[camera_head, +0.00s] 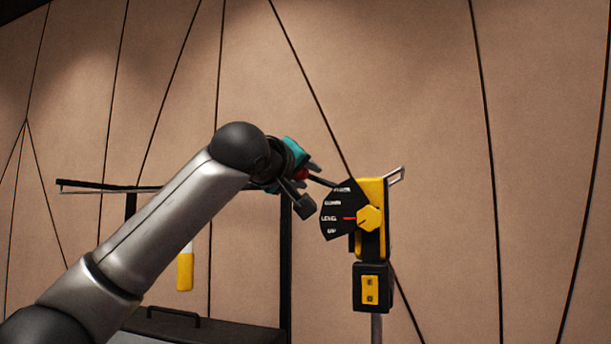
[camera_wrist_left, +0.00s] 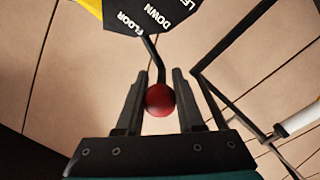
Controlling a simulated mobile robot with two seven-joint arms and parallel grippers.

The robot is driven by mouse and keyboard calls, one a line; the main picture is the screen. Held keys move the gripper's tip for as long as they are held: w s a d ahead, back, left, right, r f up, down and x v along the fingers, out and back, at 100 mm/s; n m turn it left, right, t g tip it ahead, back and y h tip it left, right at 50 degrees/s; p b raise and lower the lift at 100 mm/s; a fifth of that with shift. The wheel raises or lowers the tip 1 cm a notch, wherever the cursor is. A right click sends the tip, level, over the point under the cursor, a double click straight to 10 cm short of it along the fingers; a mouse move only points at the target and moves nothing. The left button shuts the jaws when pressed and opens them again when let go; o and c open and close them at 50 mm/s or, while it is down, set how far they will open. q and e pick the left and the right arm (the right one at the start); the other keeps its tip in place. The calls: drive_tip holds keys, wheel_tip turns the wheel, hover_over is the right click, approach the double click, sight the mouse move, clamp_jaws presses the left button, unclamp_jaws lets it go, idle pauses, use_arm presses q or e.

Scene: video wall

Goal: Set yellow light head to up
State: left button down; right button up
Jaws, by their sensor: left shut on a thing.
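The yellow light head (camera_head: 376,188) is on a stand right of centre in the head view. Its black dial (camera_head: 333,207) reads FLOOR, DOWN, LEVEL and UP from top to bottom, and a red pointer (camera_head: 349,218) is at LEVEL. A thin dark lever (camera_wrist_left: 152,52) runs from the head to a red ball knob (camera_wrist_left: 159,99). My left gripper (camera_head: 312,186) is left of the dial, with its fingers shut on the red knob; its fingers also show in the wrist view (camera_wrist_left: 160,76). My right gripper is out of view.
A black box (camera_head: 371,288) with a yellow panel sits below the light head on a pole. A dark frame with a post (camera_head: 285,270) stands behind my left arm. A yellow and white item (camera_head: 185,270) hangs left of it. A dark case (camera_head: 195,328) is low in front.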

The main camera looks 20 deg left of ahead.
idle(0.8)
use_arm(q)
drive_tip(key=shift+a+f+n+b, duration=0.35)
drive_tip(key=shift+f+n+b, duration=0.4)
drive_tip(key=shift+b, duration=0.25)
drive_tip(key=shift+a+f+n+b, duration=0.3)
drive_tip(key=shift+f+n+b, duration=0.4)
drive_tip(key=shift+b, duration=0.35)
drive_tip(key=shift+a+f+n+b, duration=0.35)
drive_tip(key=shift+f+n+b, duration=0.35)
drive_tip(key=shift+b, duration=0.3)
drive_tip(key=c, duration=0.5)
unclamp_jaws()
drive_tip(key=shift+c, duration=0.2)
drive_tip(key=shift+s, duration=0.1)
